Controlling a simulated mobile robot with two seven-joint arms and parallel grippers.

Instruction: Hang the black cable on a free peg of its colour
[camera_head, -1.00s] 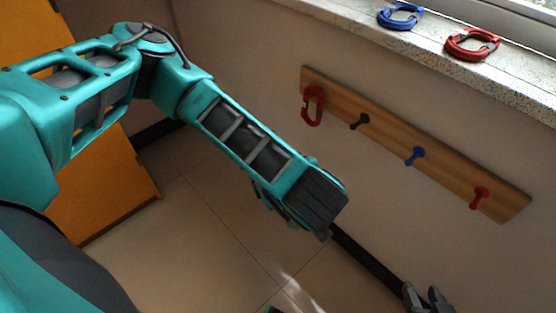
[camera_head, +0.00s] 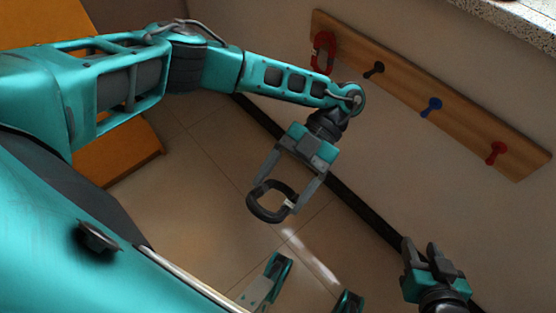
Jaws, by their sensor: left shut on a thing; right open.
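The black cable (camera_head: 268,216) is a small dark ring with a light patch on its right side. My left gripper (camera_head: 273,201) is shut on it, with a finger at either side, and holds it in the air over the floor. The black peg (camera_head: 374,69) is bare on the wooden board (camera_head: 402,82), up and to the right of the cable and apart from it. My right gripper (camera_head: 420,246) is open and empty at the lower right, below the board.
A red cable (camera_head: 319,50) hangs at the board's left end and hides its peg. The blue peg (camera_head: 432,106) and the right-hand red peg (camera_head: 496,152) are bare. A stone windowsill (camera_head: 520,18) juts out above the board. An orange panel (camera_head: 125,150) stands at the left.

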